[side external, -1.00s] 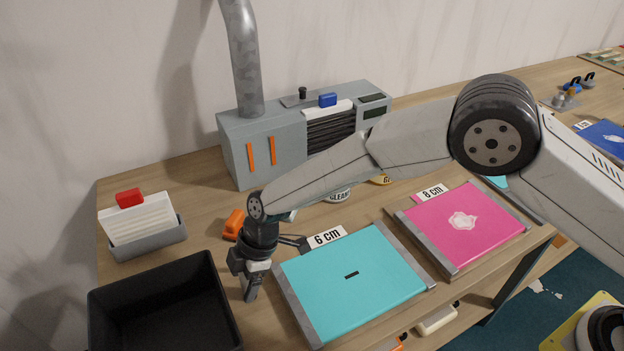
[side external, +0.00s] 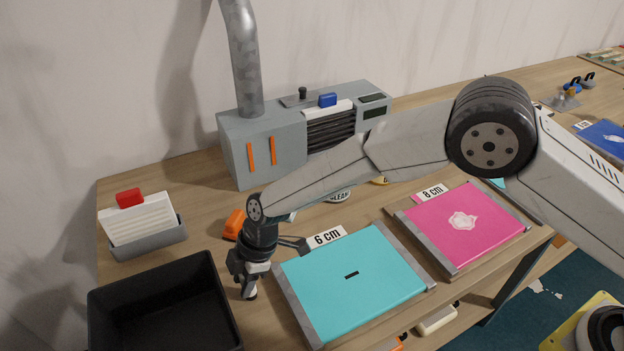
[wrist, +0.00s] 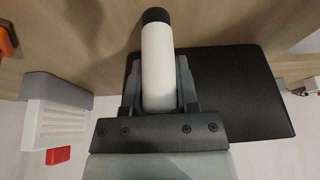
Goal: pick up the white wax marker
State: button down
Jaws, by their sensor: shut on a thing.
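The white wax marker (wrist: 157,70) is a white cylinder with a black end, seen in the wrist view between the two dark fingers. My gripper (wrist: 158,85) is shut on it, one finger on each side. The black end sticks out past the fingertips. In the side view my gripper (side external: 248,278) points down over the wooden table, between the black bin and the turquoise pad. A small dark tip shows beneath the fingers there; most of the marker is hidden by the gripper.
The black bin (side external: 231,311) stands close to the left of my gripper. The turquoise pad (side external: 380,275) lies close on the right, the pink pad (side external: 485,235) beyond it. A grey holder with white sheets (side external: 150,240) and an orange item (side external: 234,224) stand behind. A grey machine (side external: 235,150) is at the back.

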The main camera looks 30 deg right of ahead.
jog(key=shift+r, duration=0.1)
jog(key=shift+r, duration=0.45)
notch_tip(320, 180, up, 2)
jog(key=shift+s+d+r, duration=0.1)
jog(key=shift+r, duration=0.15)
jog(key=s+d+r, duration=0.8)
jog(key=s+r, duration=0.1)
jog(key=s, duration=0.2)
jog(key=shift+r, duration=0.2)
jog(key=shift+d, duration=0.15)
dwell(0.5)
